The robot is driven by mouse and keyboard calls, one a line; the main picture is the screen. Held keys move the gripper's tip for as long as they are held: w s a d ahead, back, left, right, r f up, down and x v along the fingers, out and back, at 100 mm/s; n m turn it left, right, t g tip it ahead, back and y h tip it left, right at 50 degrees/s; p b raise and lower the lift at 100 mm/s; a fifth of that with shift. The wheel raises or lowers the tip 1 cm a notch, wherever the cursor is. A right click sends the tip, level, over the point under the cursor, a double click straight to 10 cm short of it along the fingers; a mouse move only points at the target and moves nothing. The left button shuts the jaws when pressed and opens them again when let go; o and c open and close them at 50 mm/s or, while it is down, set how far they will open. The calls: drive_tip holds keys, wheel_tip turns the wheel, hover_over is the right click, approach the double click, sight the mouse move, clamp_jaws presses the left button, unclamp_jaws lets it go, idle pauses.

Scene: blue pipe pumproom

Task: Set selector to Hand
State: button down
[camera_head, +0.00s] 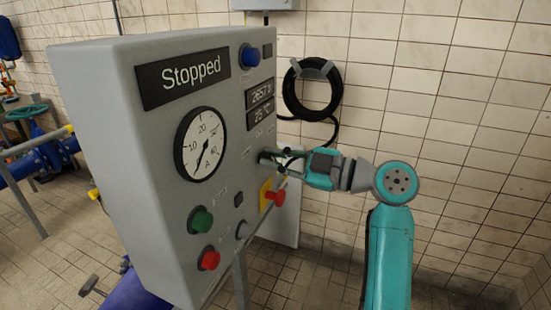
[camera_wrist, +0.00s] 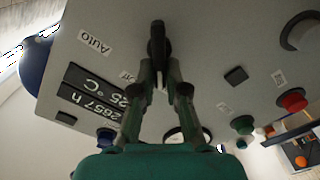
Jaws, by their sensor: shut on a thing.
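The control panel (camera_head: 150,150) is a grey box with a "Stopped" display. The selector is a small black knob (camera_wrist: 157,28) on its face, seen at the top middle of the wrist view. The word "Auto" (camera_wrist: 95,40) is printed to its left there, and a partly hidden label, perhaps "Off" (camera_wrist: 127,75), lies lower. A "Hand" label is not readable. My gripper (camera_wrist: 158,58) is shut on the selector, with both fingers converging at the knob. In the head view my gripper (camera_head: 283,158) meets the panel's right side, where it hides most of the selector.
A red emergency button on a yellow base (camera_head: 272,195) sits just below my gripper. Green (camera_head: 201,220) and red (camera_head: 208,259) buttons, a gauge (camera_head: 200,144) and a blue lamp or button (camera_head: 250,56) share the panel. A coiled black hose (camera_head: 312,90) hangs behind.

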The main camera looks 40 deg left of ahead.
drive_tip(key=shift+w+f, duration=0.1)
drive_tip(key=shift+f, duration=0.2)
drive_tip(key=c, duration=1.2)
unclamp_jaws()
drive_tip(key=shift+a, duration=0.1)
drive_tip(key=shift+r, duration=0.1)
drive_tip(key=v, duration=1.2)
